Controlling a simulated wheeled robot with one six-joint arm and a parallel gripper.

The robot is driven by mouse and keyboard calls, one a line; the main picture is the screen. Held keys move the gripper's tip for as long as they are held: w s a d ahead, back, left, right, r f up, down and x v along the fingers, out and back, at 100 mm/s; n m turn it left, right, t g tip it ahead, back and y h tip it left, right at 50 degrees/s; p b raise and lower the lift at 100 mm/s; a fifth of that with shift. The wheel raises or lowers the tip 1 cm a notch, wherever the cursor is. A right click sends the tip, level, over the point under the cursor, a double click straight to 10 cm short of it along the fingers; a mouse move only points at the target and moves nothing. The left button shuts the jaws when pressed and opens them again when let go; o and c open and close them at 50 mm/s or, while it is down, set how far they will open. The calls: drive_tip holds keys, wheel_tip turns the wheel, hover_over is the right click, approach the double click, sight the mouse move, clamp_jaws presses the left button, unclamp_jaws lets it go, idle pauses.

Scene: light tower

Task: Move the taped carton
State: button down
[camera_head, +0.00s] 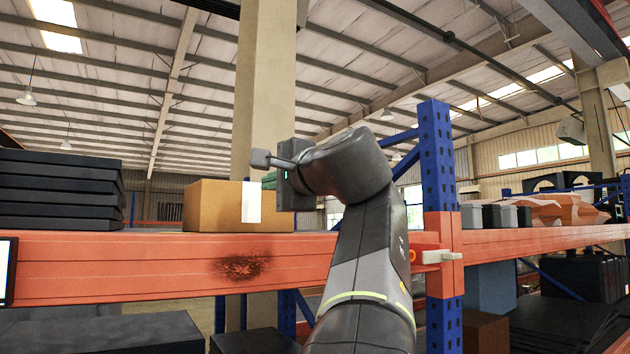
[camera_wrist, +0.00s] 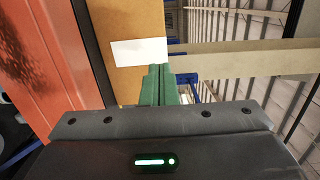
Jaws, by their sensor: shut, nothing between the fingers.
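The taped carton (camera_head: 212,206) is a brown box with a white strip of tape down its near right side. It sits on the orange shelf beam's level, left of my gripper. My gripper (camera_head: 268,180) is at the carton's right end, near the tape, with green fingers partly hidden by the arm. In the wrist view the carton (camera_wrist: 138,18) fills the upper middle, with the white tape (camera_wrist: 140,52) lying across it. The green fingers (camera_wrist: 158,84) are together and empty, their tips just by the tape. Whether they touch the carton I cannot tell.
The orange beam (camera_head: 150,265) with a dark scorched patch runs in front of the carton. A stack of black slabs (camera_head: 60,190) stands to the left. A blue upright (camera_head: 437,160) rises at right. A beige column (camera_head: 263,90) stands behind the carton.

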sight(251, 188)
drive_tip(key=p+x, duration=0.2)
drive_tip(key=x, duration=0.3)
drive_tip(key=shift+w+a, duration=0.25)
